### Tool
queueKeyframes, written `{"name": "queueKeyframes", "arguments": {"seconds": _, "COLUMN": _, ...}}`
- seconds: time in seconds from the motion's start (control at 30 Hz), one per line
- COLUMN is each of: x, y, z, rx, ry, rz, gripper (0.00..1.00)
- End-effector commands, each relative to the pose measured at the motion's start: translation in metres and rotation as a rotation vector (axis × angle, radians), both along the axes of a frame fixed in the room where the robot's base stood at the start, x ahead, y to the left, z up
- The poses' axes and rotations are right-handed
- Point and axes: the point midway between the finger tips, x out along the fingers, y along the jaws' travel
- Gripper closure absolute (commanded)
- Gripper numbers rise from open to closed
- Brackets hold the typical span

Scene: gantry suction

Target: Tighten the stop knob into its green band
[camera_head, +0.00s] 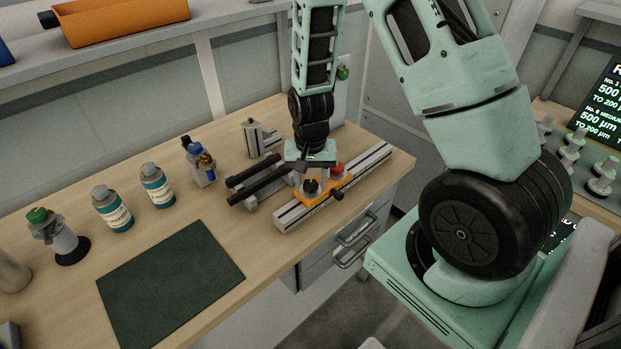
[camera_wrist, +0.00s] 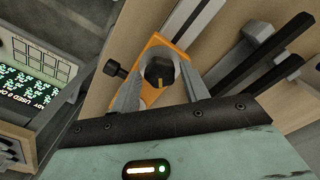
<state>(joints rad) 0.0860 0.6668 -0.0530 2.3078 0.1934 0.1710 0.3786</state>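An orange stop block (camera_head: 325,196) sits on a silver slotted rail (camera_head: 290,215) on the bench. A black knob (camera_head: 310,185) stands on top of it. In the wrist view the knob (camera_wrist: 157,71) has a yellowish pointer mark, and a smaller black side knob (camera_wrist: 115,69) sticks out from the block's left. My gripper (camera_wrist: 163,73) is open, its grey fingers either side of the top knob in the picture, with visible gaps. I cannot tell whether the fingertips are level with the knob. No green band is distinguishable. A red knob (camera_head: 337,169) is beside the block.
Two black bars on a grey fixture (camera_head: 262,183) lie left of the rail. A small metal block (camera_head: 259,139) stands behind. Bottles (camera_head: 113,209), a dispenser (camera_head: 199,163) and a dark mat (camera_head: 170,285) occupy the bench's left. Drawers (camera_head: 350,240) are below the front edge.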

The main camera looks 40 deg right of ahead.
Motion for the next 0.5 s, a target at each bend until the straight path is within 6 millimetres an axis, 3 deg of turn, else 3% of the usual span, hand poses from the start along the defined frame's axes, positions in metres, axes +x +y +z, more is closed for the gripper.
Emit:
{"name": "queueKeyframes", "arguments": {"seconds": 0.33, "x": 0.000, "y": 0.000, "z": 0.001, "rx": -0.001, "ry": -0.001, "rz": 0.002, "gripper": 0.43}}
{"name": "queueKeyframes", "arguments": {"seconds": 0.5, "x": 0.001, "y": 0.000, "z": 0.014, "rx": 0.000, "ry": -0.004, "rz": 0.003, "gripper": 0.43}}
